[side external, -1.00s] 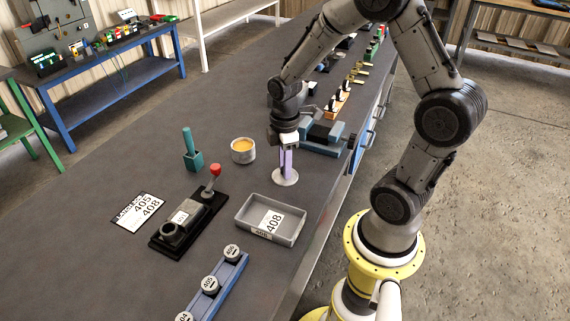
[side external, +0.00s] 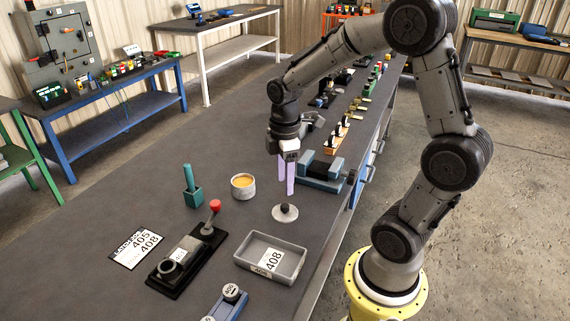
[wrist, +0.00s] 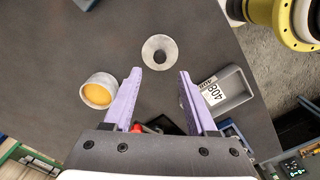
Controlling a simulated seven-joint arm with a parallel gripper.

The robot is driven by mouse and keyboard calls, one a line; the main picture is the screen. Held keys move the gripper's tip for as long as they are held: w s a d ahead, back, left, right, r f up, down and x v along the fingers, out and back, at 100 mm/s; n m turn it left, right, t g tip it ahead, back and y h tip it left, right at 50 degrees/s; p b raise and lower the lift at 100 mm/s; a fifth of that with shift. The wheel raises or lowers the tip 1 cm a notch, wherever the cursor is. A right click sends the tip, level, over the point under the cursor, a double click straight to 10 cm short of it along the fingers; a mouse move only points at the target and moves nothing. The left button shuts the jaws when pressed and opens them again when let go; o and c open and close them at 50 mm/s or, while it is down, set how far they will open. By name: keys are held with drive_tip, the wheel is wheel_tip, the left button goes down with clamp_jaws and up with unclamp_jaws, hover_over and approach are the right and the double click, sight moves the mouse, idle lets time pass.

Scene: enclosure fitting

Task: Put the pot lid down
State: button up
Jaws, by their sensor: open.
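The pot lid (side external: 285,213) is a round grey-white disc with a dark knob, lying on the dark bench. It also shows in the wrist view (wrist: 160,52), ahead of the fingertips and centred between them. My gripper (side external: 287,187) is above the lid, with its purple fingers pointing down and apart from the knob. In the wrist view the two fingers (wrist: 157,75) are spread wide with nothing between them. The pot (side external: 243,187), a small pale cup with orange contents, stands open to the left of the lid; it also shows in the wrist view (wrist: 99,90).
A grey tray (side external: 244,262) labelled 408 is in front of the lid. A black fixture with a red-knobbed lever (side external: 214,207) and a green holder (side external: 192,195) stand to the left. A blue-grey vise (side external: 325,172) is close behind on the right. Bare bench surrounds the lid.

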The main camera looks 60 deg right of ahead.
drive_tip(key=s+a+r+m+t, duration=0.5)
drive_tip(key=s+a+r+m, duration=0.4)
drive_tip(key=s+a+r, duration=0.1)
drive_tip(key=shift+s+r+t, duration=0.3)
drive_tip(key=shift+s+r, duration=0.25)
drive_tip(key=shift+s, duration=0.25)
